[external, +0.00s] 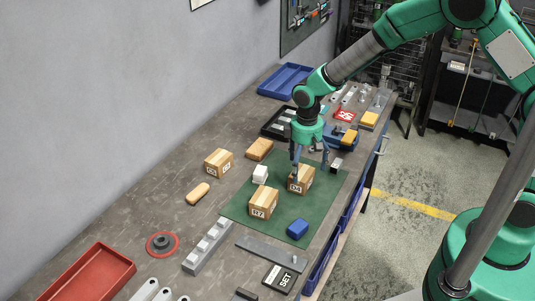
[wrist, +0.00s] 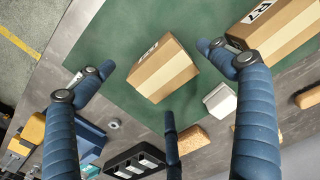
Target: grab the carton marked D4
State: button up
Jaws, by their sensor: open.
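The carton marked D4 (external: 306,183) is a small brown box with a pale tape strip, standing on the green mat (external: 237,207). In the wrist view, the carton (wrist: 165,75) lies between my spread fingers, its label seen at a steep slant. My gripper (external: 309,162) points down over it with blue fingers, open and empty. One finger partly covers the carton in the external view. In the wrist view, my gripper (wrist: 157,78) shows clear gaps between the fingers and the carton. I cannot tell exactly how high the fingertips are.
A carton marked R7 (external: 261,205) stands close by on the mat, and in the wrist view it (wrist: 285,38) is near one finger. A white block (external: 260,174) and a blue block (external: 298,229) are also near. Another carton (external: 217,164) stands off the mat. A blue tray (external: 284,80) lies behind.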

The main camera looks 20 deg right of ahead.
aim_at(303, 173)
jog(key=shift+f, duration=0.2)
jog(key=shift+f+b, duration=0.7)
jog(key=shift+f, duration=1.8)
jog(key=c, duration=1.7)
jog(key=shift+o, duration=0.2)
jog(key=shift+r, duration=0.1)
jog(key=shift+r, duration=0.55)
jog(key=shift+s+d+r+p, duration=0.1)
jog(key=shift+s+r+p, duration=0.15)
jog(key=shift+r, duration=0.4)
jog(key=shift+s+d+r+p, duration=0.1)
jog(key=shift+r+p, duration=0.25)
jog(key=shift+r, duration=0.25)
jog(key=s+d, duration=0.3)
jog(key=s, duration=0.1)
jog(key=s+d+p, duration=0.1)
jog(key=s+d, duration=0.2)
jog(key=s, duration=0.1)
jog(key=s+d+r+p, duration=0.1)
jog(key=s+d, duration=0.2)
jog(key=s, duration=0.1)
jog(key=shift+d+r, duration=0.1)
